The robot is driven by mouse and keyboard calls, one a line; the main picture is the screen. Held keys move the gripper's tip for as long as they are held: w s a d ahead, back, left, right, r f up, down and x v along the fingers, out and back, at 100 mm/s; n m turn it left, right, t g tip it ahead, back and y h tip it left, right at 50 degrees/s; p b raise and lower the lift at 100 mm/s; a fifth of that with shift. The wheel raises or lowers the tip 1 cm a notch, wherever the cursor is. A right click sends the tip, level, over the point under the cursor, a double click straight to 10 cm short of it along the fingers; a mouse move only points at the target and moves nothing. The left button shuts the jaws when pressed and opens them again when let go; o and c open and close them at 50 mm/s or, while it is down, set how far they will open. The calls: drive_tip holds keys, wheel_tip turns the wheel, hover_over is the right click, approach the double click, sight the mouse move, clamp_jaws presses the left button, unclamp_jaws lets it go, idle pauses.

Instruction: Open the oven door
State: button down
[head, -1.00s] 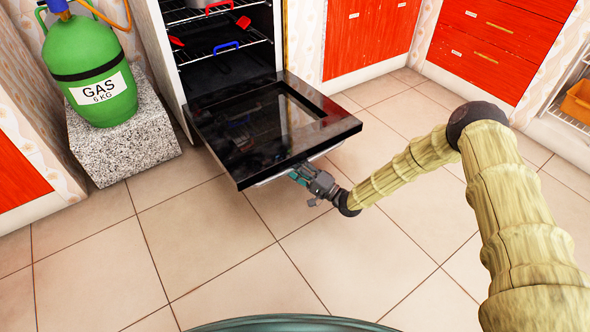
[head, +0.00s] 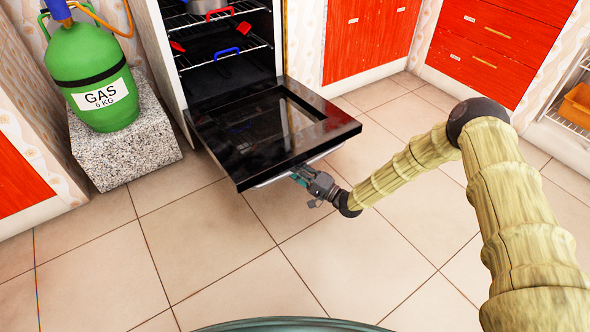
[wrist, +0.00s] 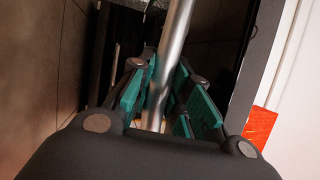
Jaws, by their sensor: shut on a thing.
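The oven door (head: 235,158) is a black glossy panel, swung down and lying about level in front of the oven. The oven cavity (head: 215,72) is open to view, with wire racks inside. The metal handle bar (head: 272,181) runs along the door's outer edge, mostly under it in the head view. My gripper (head: 298,175) is at that edge and shut on the handle. In the wrist view the silver handle bar (wrist: 177,45) passes between the teal finger pads of my gripper (wrist: 165,90). Parts of the fingers are hidden behind the bar and the door's edge.
A green gas bottle (head: 85,72) stands on a speckled stone block (head: 130,145) left of the oven. Red cabinets (head: 365,40) stand to the right of it. The tiled floor (head: 200,250) in front of the door is clear.

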sight(295, 156)
drive_tip(key=shift+m+g+h, duration=0.3)
drive_tip(key=shift+g+h, duration=0.1)
drive_tip(key=shift+h, duration=0.2)
drive_tip(key=shift+a+r+p, duration=0.1)
drive_tip(key=shift+r+p, duration=2.3)
drive_tip(key=shift+r, duration=0.8)
drive_tip(key=c, duration=1.3)
unclamp_jaws()
drive_tip(key=shift+f, duration=0.1)
drive_tip(key=v, duration=1.2)
